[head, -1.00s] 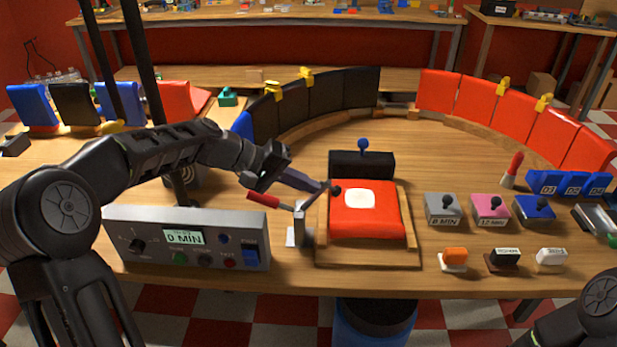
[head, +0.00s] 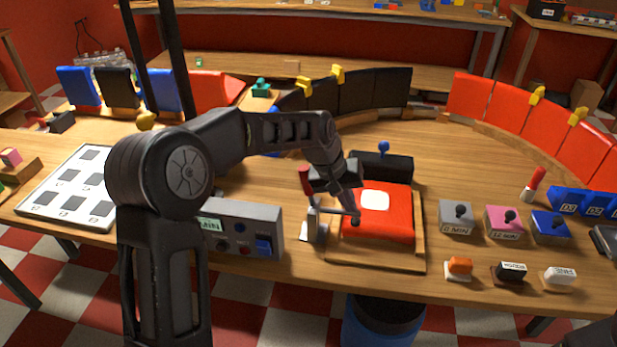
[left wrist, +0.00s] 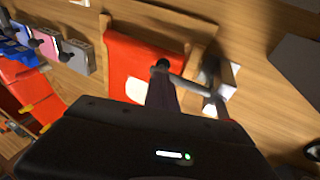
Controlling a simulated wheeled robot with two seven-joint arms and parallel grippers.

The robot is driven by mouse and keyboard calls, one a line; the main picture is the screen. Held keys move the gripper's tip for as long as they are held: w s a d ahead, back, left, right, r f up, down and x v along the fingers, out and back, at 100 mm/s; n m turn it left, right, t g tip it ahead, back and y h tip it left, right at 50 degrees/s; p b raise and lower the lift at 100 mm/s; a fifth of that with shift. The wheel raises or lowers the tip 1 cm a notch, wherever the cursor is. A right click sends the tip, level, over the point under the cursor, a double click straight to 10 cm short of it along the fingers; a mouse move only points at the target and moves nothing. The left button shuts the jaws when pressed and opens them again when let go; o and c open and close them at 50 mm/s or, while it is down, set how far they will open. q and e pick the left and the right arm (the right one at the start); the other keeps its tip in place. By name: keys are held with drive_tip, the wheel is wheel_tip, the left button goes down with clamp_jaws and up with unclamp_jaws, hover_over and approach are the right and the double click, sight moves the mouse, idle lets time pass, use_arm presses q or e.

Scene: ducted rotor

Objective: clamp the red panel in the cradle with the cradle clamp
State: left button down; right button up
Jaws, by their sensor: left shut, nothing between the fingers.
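The red panel (head: 400,222) with a white square lies in the wooden cradle (head: 420,255). The cradle clamp (head: 313,230) stands at the cradle's left side, its red handle (head: 305,181) upright. Its metal arm reaches over the panel's left edge, with the black tip (head: 355,218) low over the panel; contact is hard to tell. My left gripper (head: 354,208) is shut and empty, just above the clamp arm's tip, partly covering the panel. In the left wrist view its dark fingers (left wrist: 162,95) are beside the clamp's black tip (left wrist: 161,65). My right gripper is out of view.
A black block with a blue knob (head: 384,150) stands behind the cradle. A control box (head: 240,225) is to the left, partly behind my left arm. Small knobbed blocks (head: 457,217) stand to the right. Curved rows of black and red panels (head: 530,115) stand behind.

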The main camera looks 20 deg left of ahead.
use_arm(q)
drive_tip(key=shift+d+f+y, duration=0.15)
drive_tip(key=shift+f+y, duration=0.15)
drive_tip(key=shift+y, duration=0.2)
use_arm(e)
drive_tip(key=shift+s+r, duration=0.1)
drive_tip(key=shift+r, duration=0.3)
use_arm(q)
drive_tip(key=shift+s+f, duration=0.1)
drive_tip(key=shift+f, duration=0.1)
drive_tip(key=shift+r+p, duration=0.1)
drive_tip(key=shift+p, duration=0.2)
